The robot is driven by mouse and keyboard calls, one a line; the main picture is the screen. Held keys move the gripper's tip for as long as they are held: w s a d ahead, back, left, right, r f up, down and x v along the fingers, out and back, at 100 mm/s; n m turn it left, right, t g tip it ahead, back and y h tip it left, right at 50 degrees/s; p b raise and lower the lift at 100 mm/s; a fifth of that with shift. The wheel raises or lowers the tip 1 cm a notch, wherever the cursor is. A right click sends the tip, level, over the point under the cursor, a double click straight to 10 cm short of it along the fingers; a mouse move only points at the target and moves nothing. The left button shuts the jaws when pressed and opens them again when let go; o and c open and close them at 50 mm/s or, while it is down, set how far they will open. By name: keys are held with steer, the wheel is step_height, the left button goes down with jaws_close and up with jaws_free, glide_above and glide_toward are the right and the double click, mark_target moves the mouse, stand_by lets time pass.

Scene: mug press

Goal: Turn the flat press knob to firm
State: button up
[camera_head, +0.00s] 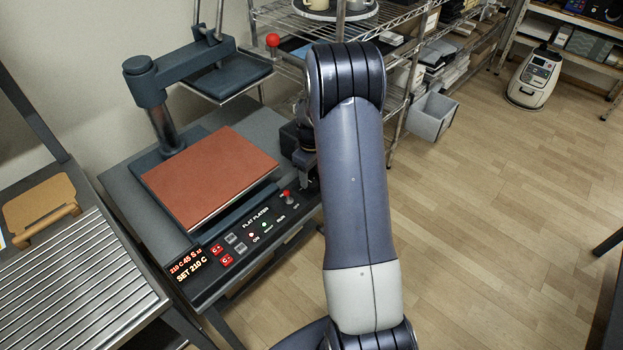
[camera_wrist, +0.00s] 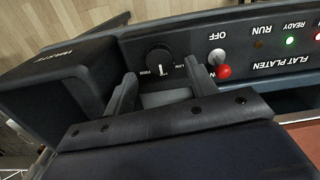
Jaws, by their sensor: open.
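The flat press knob (camera_wrist: 159,56) is round and black with a white pointer mark, on the dark control panel in the wrist view. The mark points towards the bottom of the picture. Tiny white lettering stands on either side of the knob; the left word looks like FIRM, the right is too small to read surely. My gripper (camera_wrist: 161,72) is open, with one finger to the left and one to the right of the knob; I see gaps at both sides. In the head view my gripper (camera_head: 304,165) is over the panel's right end, and the knob is hidden there.
A red-tipped switch (camera_wrist: 224,71) stands close to the right finger in the wrist view. A dark box (camera_wrist: 50,75) is close on the left. The flat press has a reddish-brown platen (camera_head: 210,175) and a raised upper plate (camera_head: 225,78). A wire shelf (camera_head: 420,45) stands behind.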

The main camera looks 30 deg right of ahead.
mark_target(312, 182)
steer(key=shift+f, duration=1.6)
steer(key=c, duration=1)
steer(key=m+b, duration=0.1)
steer(key=m, duration=0.3)
steer(key=shift+m+b, duration=0.3)
steer(key=shift+b, duration=0.1)
steer(key=m+b, duration=0.1)
steer(key=m, duration=0.4)
steer(key=shift+d, duration=0.15)
steer(key=shift+m, duration=0.3)
